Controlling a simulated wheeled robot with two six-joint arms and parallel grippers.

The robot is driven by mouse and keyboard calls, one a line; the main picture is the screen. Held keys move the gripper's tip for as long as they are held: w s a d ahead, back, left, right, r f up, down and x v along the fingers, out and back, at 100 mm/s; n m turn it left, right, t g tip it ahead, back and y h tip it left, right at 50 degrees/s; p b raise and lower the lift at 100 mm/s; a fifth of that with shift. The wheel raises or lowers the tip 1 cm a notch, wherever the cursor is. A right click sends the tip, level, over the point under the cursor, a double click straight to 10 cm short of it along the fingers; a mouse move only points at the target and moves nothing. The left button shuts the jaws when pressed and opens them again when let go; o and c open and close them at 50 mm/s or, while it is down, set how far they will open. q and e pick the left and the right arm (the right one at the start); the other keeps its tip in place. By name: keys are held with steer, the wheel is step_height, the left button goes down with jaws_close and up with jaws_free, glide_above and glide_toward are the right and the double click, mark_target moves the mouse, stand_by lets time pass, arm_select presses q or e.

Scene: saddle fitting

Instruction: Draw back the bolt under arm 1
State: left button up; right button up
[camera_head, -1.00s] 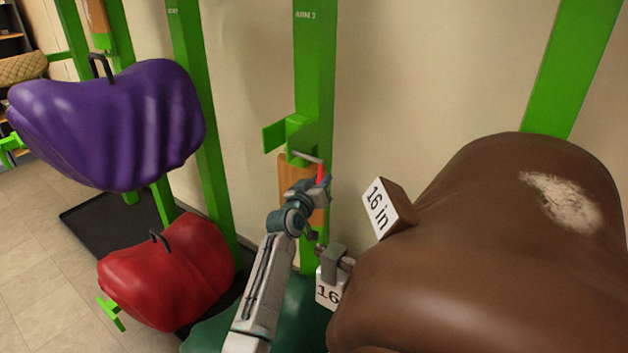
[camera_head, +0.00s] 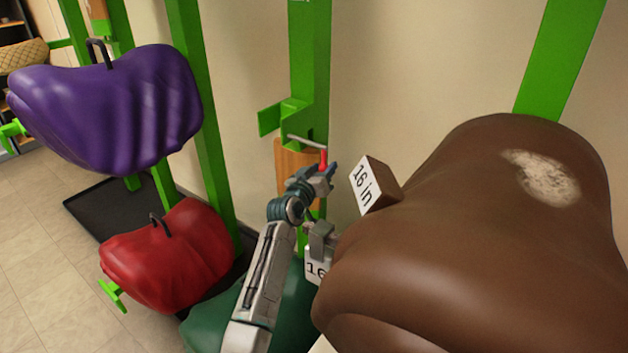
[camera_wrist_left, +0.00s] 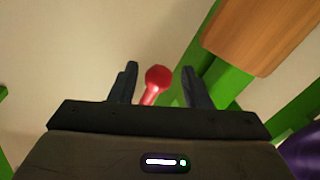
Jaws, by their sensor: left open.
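The bolt has a red knob (camera_head: 323,158) on a short red stem beside a thin metal rod (camera_head: 307,141). It is at the green post, below a short green arm stub (camera_head: 282,117). My left gripper (camera_head: 329,174) is open and close to the knob. In the left wrist view the red knob (camera_wrist_left: 158,76) shows between the two spread fingers of the left gripper (camera_wrist_left: 160,84), with gaps on both sides; I cannot tell how deep it lies between them. The lower part of the bolt is hidden by the gripper. My right gripper is not in view.
A large brown form (camera_head: 470,230) fills the right, with a "16 in" block (camera_head: 372,187) close to my gripper. A wooden panel (camera_head: 290,168) is behind the wrist. Purple (camera_head: 120,110) and red (camera_head: 170,258) saddle-like forms hang left. A green form (camera_head: 285,310) lies below.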

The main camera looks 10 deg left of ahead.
arm_select(q)
steer(key=b+v, duration=0.1)
steer(key=v, duration=0.8)
steer(key=shift+s+b, duration=0.4)
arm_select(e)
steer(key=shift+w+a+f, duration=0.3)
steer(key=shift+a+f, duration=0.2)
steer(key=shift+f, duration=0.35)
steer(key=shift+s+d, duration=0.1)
